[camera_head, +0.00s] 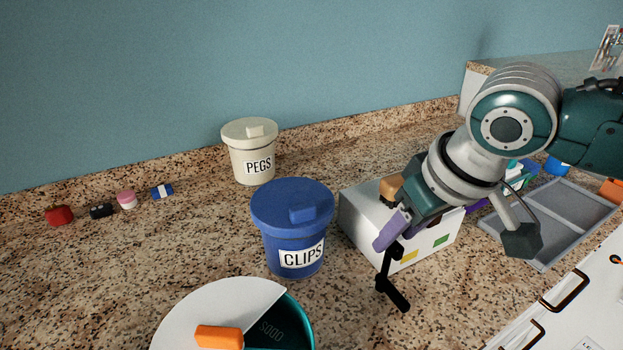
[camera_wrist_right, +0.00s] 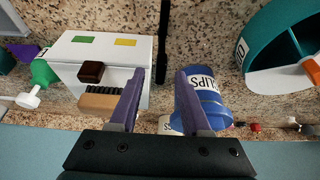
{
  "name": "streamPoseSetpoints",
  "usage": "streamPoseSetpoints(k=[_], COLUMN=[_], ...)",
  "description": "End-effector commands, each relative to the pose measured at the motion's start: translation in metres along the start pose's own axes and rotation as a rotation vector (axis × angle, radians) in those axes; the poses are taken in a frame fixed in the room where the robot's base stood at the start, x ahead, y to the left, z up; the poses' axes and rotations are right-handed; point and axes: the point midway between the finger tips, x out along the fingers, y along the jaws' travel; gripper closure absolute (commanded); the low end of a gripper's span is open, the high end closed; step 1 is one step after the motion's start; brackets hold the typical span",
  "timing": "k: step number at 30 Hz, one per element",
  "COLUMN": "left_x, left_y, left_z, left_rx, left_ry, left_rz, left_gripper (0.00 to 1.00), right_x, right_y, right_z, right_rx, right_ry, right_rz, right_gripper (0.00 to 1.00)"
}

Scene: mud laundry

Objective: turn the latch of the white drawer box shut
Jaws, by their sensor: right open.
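The white drawer box (camera_head: 365,215) stands on the counter right of centre, with a yellow and a green square on its front. It fills the upper left of the right wrist view (camera_wrist_right: 75,55). A black bent lever (camera_head: 393,288), seemingly the latch, shows at the box's front left corner, its lower end toward the front. It is a long dark bar beside the box in the wrist view (camera_wrist_right: 163,35); its attachment is hidden. My right gripper (camera_head: 392,230), with purple fingers, is open above this corner; the wrist view shows an empty gap between its fingertips (camera_wrist_right: 158,78). My left gripper is out of view.
A blue CLIPS tub (camera_head: 290,230) stands close left of the box, a cream PEGS tub (camera_head: 250,155) behind. A round teal container (camera_head: 300,315) is in front. A wooden brush (camera_wrist_right: 100,100) sits on the box. A grey tray (camera_head: 560,215) lies right.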

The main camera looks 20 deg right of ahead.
Motion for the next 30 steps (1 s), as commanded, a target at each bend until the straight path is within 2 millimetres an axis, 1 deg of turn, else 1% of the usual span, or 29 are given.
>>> streamPoseSetpoints(k=[1,3,12,14,25,30], left_x=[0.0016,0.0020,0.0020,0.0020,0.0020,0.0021], left_y=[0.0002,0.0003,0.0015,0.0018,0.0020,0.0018], left_z=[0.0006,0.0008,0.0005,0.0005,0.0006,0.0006], left_rx=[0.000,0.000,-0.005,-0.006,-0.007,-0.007], left_ry=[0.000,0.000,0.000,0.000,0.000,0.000], left_rz=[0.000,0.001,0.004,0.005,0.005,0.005], left_gripper=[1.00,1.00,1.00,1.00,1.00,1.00], right_x=[0.0052,0.0091,0.0112,0.0112,0.0111,0.0111], right_y=[-0.0003,0.0000,-0.0002,-0.0002,0.0000,0.0000], right_z=[0.0000,-0.0001,-0.0002,-0.0002,0.0000,0.0000], right_rx=[0.001,0.000,-0.001,-0.001,-0.001,-0.001], right_ry=[0.001,0.001,0.001,0.001,0.001,0.001], right_rz=[0.000,0.000,0.000,0.000,0.000,0.000], right_gripper=[0.53,0.53,0.53,0.58,1.00,1.00])
